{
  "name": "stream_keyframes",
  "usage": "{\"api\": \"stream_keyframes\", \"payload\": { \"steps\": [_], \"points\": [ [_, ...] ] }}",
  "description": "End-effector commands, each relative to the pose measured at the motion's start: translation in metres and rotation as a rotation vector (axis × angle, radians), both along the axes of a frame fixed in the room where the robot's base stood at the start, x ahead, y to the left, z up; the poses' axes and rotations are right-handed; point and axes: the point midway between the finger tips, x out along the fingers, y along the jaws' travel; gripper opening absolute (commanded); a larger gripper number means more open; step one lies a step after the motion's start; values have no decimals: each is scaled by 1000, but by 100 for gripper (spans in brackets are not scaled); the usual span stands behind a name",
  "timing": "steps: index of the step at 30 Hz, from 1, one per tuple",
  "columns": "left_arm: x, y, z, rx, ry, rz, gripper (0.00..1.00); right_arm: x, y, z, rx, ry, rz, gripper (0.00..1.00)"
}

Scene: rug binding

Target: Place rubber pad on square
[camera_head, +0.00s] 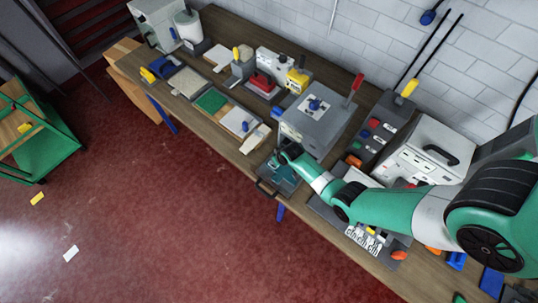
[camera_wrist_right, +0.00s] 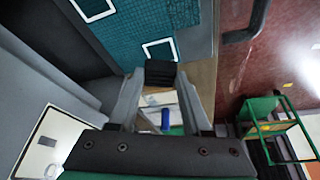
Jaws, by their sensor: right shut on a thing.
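My right gripper (camera_wrist_right: 160,80) is shut on a small black rubber pad (camera_wrist_right: 160,71), which sits between its fingertips in the right wrist view. Just beyond the pad is a white square outline (camera_wrist_right: 176,43) on a teal mat (camera_wrist_right: 125,30). The pad overlaps the near side of this outline in the picture; I cannot tell whether it touches the mat. A second white square (camera_wrist_right: 93,17) is at the mat's upper left. In the head view the teal mat (camera_head: 288,179) lies at the bench's front edge, with my right gripper (camera_head: 277,161) over it. My left gripper is not in view.
A grey machine (camera_head: 315,128) stands close behind the mat. A dark handle (camera_head: 265,188) sticks out at the bench's front edge. Left along the bench are a green tray (camera_head: 211,100) and a white panel (camera_head: 237,121). A green cart (camera_head: 40,140) stands on the red floor.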

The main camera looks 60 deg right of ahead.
Motion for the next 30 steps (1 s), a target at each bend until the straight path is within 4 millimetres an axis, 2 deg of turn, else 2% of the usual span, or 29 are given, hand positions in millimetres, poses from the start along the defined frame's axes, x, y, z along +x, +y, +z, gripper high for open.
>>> {"api": "stream_keyframes", "payload": {
  "steps": [5,9,12,18,23,24,28,30],
  "points": [
    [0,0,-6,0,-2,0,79,1,-1,-6,0,0,-1,0],
    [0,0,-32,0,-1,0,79,1,-4,-32,1,1,-5,0],
    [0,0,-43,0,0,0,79,0,-5,-43,0,0,-8,0],
    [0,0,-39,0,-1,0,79,0,-5,-39,0,0,-8,0],
    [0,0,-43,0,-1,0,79,0,-5,-44,0,0,-8,0],
    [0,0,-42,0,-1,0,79,0,-5,-43,1,-1,-7,52],
    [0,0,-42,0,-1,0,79,0,-5,-42,0,0,-8,76],
    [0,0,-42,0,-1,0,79,0,-5,-42,1,-1,-7,79]
  ]
}}
